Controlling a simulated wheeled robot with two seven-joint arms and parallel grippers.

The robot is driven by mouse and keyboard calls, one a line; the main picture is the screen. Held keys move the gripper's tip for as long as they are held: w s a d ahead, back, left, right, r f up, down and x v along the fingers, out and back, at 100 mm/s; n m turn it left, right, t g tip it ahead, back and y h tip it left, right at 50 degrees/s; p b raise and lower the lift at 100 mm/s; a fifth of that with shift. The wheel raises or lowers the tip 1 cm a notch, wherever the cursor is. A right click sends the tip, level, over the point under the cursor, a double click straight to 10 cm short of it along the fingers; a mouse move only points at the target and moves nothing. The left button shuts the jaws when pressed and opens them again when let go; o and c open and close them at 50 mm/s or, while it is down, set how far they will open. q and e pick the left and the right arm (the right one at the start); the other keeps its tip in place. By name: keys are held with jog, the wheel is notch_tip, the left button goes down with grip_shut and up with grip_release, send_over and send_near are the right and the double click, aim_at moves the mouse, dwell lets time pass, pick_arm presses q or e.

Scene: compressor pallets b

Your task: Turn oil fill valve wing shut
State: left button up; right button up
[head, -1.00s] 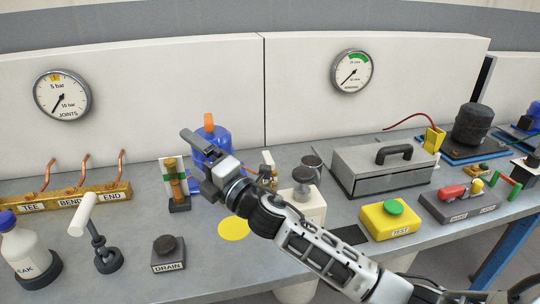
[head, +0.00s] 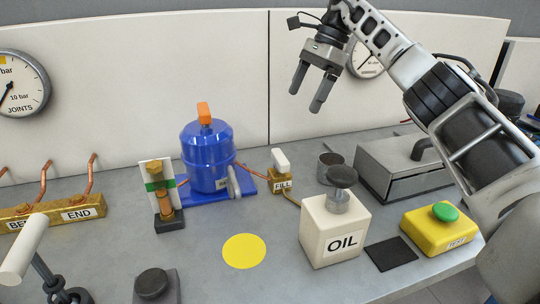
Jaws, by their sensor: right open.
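The oil fill valve (head: 281,181) is a small brass block labelled FILL with a white wing (head: 280,160) on top. It stands at the middle back of the bench, joined by a copper pipe to the blue compressor (head: 208,158) on its left. The wing looks tilted upright; its exact angle is hard to tell. A white box labelled OIL (head: 333,230), with a dark knob on top, stands in front and to the right of the valve. My right gripper (head: 308,101) is open and empty, raised above and behind the valve area, fingers pointing down. My left gripper is not in view.
A sight glass with a green band (head: 160,184) stands left of the compressor. A yellow TEST box (head: 438,231) with a green button and a grey lidded case (head: 400,168) are at right. A yellow disc (head: 244,251) marks clear bench in front.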

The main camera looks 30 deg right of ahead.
aim_at(281, 155)
jog(key=x, duration=0.5)
jog(key=b+x, duration=0.1)
jog(key=x, duration=0.4)
jog(key=s+x, duration=0.1)
jog(key=x, duration=0.4)
jog(key=shift+w+d+f, duration=0.1)
jog(key=shift+f, duration=0.15)
jog(key=c, duration=1)
